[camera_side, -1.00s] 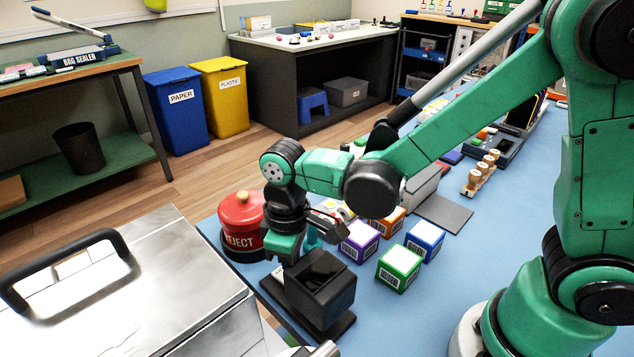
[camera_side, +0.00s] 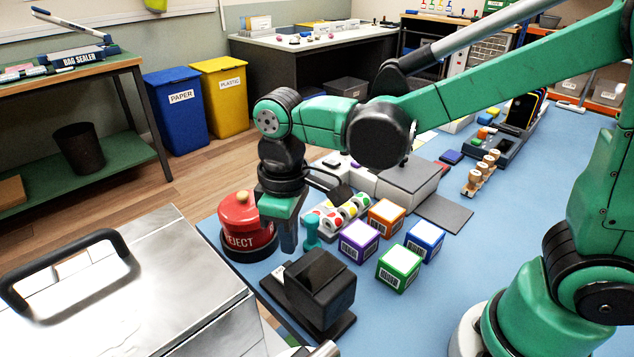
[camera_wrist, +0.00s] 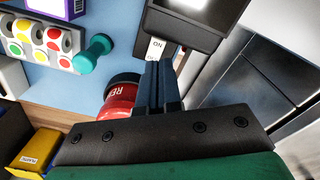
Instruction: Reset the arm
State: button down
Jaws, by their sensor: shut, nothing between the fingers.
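My gripper (camera_side: 288,238) hangs pointing down between the red REJECT pot (camera_side: 246,226) and a black box-shaped device (camera_side: 318,286) on a dark base. In the wrist view my gripper's fingers (camera_wrist: 158,80) are together with nothing between them. The red pot shows in the wrist view (camera_wrist: 118,105) beside the fingers, partly hidden by my gripper's body. The black device shows in the wrist view (camera_wrist: 203,22) just beyond the fingertips, with a white label in its opening.
A teal stamp-like handle (camera_side: 311,233) and rolls of coloured dot stickers (camera_side: 338,214) stand close behind my gripper. Purple (camera_side: 359,241), orange (camera_side: 386,217), green (camera_side: 399,268) and blue (camera_side: 424,241) boxes lie to the right. A metal case (camera_side: 130,285) fills the front left.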

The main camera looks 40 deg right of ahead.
jog(key=shift+r, duration=0.55)
jog(key=s+d+r+m+t, duration=0.1)
jog(key=d+m+t, duration=0.2)
jog(key=d, duration=0.2)
jog(key=s+d+r+m+t, duration=0.1)
jog(key=d+r+m+t, duration=0.1)
jog(key=d, duration=0.4)
jog(key=shift+s+m+t, duration=0.25)
jog(key=shift+m+t, duration=0.25)
jog(key=shift+t, duration=0.6)
jog(key=shift+a, duration=0.1)
jog(key=w+a+f+n+g, duration=0.1)
jog(key=a+f+n+g, duration=0.15)
jog(key=a+g, duration=0.2)
jog(key=w+a+f+n+g, duration=0.1)
jog(key=a+n+g, duration=0.25)
jog(key=a, duration=0.25)
jog(key=shift+t, duration=0.4)
jog(key=shift+a+f, duration=0.15)
jog(key=shift+f, duration=2.8)
